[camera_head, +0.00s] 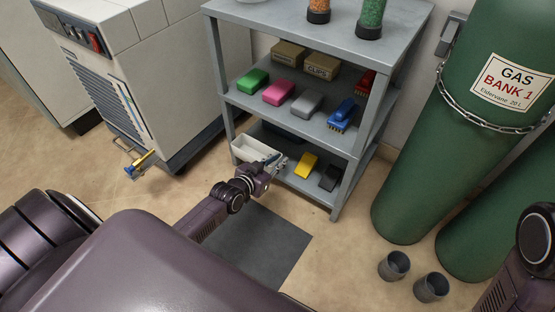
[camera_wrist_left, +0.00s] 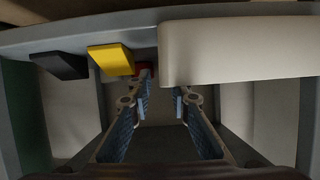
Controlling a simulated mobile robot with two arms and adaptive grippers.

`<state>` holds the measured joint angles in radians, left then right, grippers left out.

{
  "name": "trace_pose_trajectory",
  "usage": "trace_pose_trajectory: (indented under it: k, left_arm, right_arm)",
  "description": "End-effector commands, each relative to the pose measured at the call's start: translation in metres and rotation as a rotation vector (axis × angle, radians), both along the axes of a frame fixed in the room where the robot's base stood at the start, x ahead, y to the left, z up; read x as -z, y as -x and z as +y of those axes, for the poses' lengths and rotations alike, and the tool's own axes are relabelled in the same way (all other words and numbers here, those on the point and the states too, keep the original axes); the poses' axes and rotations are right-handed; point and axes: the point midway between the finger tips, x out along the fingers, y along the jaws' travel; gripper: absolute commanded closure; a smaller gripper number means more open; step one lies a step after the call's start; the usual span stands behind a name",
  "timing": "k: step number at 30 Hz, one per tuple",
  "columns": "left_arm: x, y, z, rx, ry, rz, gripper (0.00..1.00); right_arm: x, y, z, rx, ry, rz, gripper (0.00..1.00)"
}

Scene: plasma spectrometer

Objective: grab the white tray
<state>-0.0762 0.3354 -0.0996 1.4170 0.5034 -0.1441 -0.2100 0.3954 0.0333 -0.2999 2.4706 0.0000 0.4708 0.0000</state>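The white tray (camera_head: 252,151) sits at the left front of the lowest shelf of the grey rack. My left gripper (camera_head: 276,161) is at the tray's right end, low by the shelf front. In the left wrist view the tray (camera_wrist_left: 238,50) fills the upper right, and the gripper (camera_wrist_left: 163,92) has its two fingers apart with nothing between them. One finger lies near the tray's edge; I cannot tell whether they touch. My right gripper is not in view.
On the same shelf are a yellow block-shaped item (camera_head: 305,165) and a black one (camera_head: 331,178). The grey rack (camera_head: 292,112) holds several coloured brushes on its middle shelf. Green gas cylinders (camera_head: 440,130) and two grey cups (camera_head: 394,266) stand at right.

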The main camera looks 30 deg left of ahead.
Motion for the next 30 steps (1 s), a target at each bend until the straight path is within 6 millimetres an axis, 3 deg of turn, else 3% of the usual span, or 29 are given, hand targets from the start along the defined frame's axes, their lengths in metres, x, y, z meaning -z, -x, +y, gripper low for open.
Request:
trace_pose_trajectory:
  k: [14,30]
  left_arm:
    - [-0.004,0.008,0.001,0.0,0.0,-0.002,0.75]
    - [-0.038,0.091,0.007,0.0,-0.001,0.0,0.75]
  right_arm:
    - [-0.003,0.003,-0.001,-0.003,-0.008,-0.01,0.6]
    - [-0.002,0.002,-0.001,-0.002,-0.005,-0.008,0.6]
